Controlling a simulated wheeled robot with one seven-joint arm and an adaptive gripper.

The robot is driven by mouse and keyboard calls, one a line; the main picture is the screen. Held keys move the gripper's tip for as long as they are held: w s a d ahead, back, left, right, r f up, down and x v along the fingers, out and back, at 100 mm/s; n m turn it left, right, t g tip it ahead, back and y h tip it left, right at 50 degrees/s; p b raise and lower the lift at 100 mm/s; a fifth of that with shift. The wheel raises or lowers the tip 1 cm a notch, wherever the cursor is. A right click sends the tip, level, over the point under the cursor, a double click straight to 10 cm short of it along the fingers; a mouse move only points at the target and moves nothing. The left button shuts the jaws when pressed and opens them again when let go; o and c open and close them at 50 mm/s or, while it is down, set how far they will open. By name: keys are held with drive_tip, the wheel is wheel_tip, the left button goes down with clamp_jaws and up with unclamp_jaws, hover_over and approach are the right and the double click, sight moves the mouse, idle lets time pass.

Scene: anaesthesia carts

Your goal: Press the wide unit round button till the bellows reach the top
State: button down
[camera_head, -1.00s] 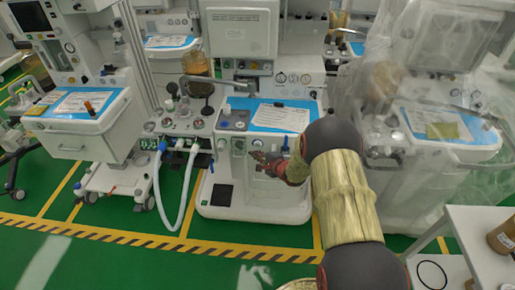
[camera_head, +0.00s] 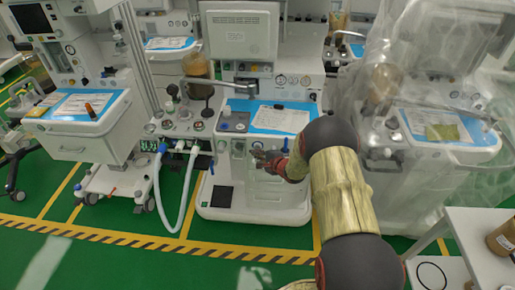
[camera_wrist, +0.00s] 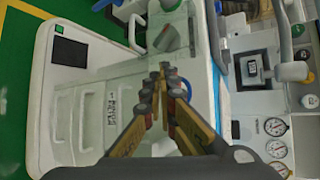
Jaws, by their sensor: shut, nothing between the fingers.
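The wide unit (camera_head: 280,213) is the white cart in the middle, with blue top mats. A small front panel (camera_head: 238,148) bears a dark round part that may be the round button. My gripper (camera_head: 257,151) is in front of the cart's face, just right of the panel. In the wrist view my gripper (camera_wrist: 160,72) has its fingertips together and empty, a little below the green part; contact cannot be told. An amber cylinder (camera_head: 197,68), perhaps the bellows, stands at the cart's upper left; its level is unclear.
A white hose (camera_head: 157,195) hangs at the cart's left. Another cart (camera_head: 90,135) stands further left, and a plastic-covered cart (camera_head: 430,170) stands right. A white side table (camera_head: 480,245) is at the lower right. Green floor (camera_head: 130,265) is clear in front.

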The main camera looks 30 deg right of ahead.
idle(0.8)
drive_tip(key=shift+w+d+p, duration=0.25)
drive_tip(key=shift+w+p, duration=0.1)
drive_tip(key=shift+p, duration=0.05)
drive_tip(key=shift+w+d, duration=0.3)
drive_tip(key=shift+w, duration=0.1)
idle(1.1)
drive_tip(key=shift+p, duration=0.3)
drive_tip(key=shift+s+a+p, duration=0.5)
drive_tip(key=shift+s, duration=0.25)
drive_tip(key=shift+s+a, duration=0.1)
drive_tip(key=s+a, duration=0.1)
drive_tip(key=s+p, duration=0.1)
drive_tip(key=s+a+p, duration=0.1)
drive_tip(key=s, duration=0.1)
drive_tip(key=shift+a, duration=0.35)
idle(0.7)
